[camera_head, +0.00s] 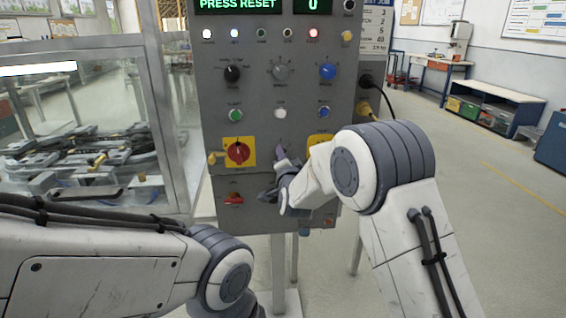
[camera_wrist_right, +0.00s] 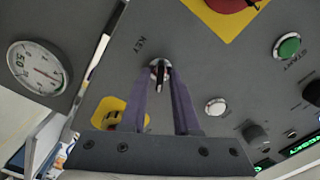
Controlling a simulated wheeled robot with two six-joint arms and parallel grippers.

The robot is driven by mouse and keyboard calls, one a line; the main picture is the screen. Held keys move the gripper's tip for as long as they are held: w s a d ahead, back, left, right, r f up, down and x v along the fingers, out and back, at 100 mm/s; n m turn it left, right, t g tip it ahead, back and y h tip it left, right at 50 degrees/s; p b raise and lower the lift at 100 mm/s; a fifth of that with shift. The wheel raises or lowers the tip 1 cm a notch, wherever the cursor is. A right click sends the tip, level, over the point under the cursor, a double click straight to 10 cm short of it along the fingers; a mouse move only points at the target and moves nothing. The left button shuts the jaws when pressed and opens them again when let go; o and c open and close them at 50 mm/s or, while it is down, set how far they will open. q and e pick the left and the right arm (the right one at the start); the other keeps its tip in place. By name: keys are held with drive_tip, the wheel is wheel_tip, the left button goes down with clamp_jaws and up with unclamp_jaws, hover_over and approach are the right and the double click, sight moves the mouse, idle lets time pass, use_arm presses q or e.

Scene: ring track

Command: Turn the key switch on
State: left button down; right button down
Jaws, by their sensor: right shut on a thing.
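The grey control panel (camera_head: 215,118) stands upright in front of me. In the right wrist view the key switch (camera_wrist_right: 160,70) is a round metal lock with a dark key, beside the printed word KEY. My right gripper (camera_wrist_right: 161,82) has its two purple fingers on either side of the key and is shut on it. In the head view the right gripper (camera_head: 280,160) is at the lower middle of the panel and mostly hides the key switch. My left arm comes in at the lower left; its gripper is out of view.
A red rotary switch (camera_head: 238,152) on a yellow plate is left of the right gripper. A white button (camera_head: 280,113) is above it. A second yellow plate (camera_wrist_right: 108,112) is partly hidden by the fingers. A glass-walled case (camera_head: 80,110) stands close on the left.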

drive_tip(key=shift+d, duration=0.1)
idle(0.4)
drive_tip(key=c, duration=0.9)
unclamp_jaws()
drive_tip(key=shift+c, duration=0.2)
drive_tip(key=shift+s, duration=0.1)
drive_tip(key=s+d+b, duration=0.1)
drive_tip(key=s, duration=0.9)
drive_tip(key=shift+s, duration=0.15)
drive_tip(key=shift+d, duration=0.1)
